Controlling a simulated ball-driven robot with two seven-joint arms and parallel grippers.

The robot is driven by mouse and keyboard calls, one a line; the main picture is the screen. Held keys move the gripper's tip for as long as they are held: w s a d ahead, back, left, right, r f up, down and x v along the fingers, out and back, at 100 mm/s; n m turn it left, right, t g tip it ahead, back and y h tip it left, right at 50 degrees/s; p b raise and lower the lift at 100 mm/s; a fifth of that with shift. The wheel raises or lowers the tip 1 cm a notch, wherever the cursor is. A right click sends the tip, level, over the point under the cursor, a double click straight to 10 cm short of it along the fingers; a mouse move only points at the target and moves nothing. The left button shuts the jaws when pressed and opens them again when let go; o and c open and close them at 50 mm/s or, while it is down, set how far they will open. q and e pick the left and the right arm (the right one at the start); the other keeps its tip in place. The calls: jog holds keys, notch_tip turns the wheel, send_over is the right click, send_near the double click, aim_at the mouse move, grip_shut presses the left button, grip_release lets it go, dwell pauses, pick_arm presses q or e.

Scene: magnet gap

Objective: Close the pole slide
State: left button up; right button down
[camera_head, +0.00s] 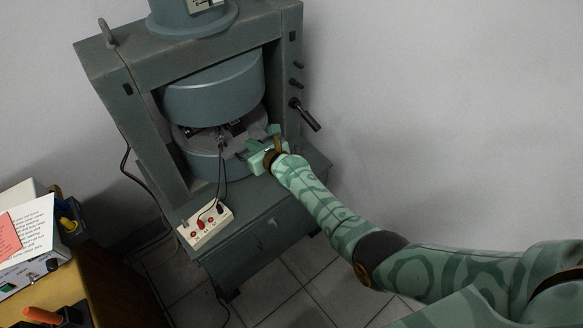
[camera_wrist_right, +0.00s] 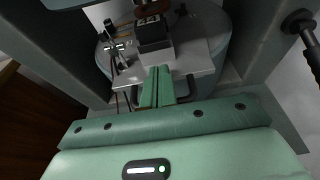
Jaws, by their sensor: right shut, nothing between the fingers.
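A grey-green magnet frame (camera_head: 141,118) holds a thick upper pole (camera_head: 213,88) over a lower pole (camera_head: 205,165), with a gap between. In the gap lies a pale plate (camera_wrist_right: 193,58) bearing a dark block (camera_wrist_right: 153,36) marked "44" and small metal fittings (camera_wrist_right: 114,45) on its left. I cannot tell for sure which part is the pole slide. My right gripper (camera_head: 250,152) reaches the gap's front right. In the wrist view its green fingers (camera_wrist_right: 157,84) are together and empty, pointing at the block's near face. Whether they touch it is unclear. My left gripper is out of view.
A black-handled lever (camera_head: 306,115) sticks out of the frame's right side. A white socket box (camera_head: 205,226) with thin leads up to the gap sits on the front ledge. A wooden desk (camera_head: 100,280) with papers and instruments stands at left. Floor space is free at right.

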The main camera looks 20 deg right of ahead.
pick_arm(q)
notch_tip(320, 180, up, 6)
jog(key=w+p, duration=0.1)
jog(key=p, duration=0.5)
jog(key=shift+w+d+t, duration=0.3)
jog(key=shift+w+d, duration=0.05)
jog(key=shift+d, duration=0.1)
pick_arm(e)
jog(key=v, duration=1.1)
jog(key=shift+f, duration=0.2)
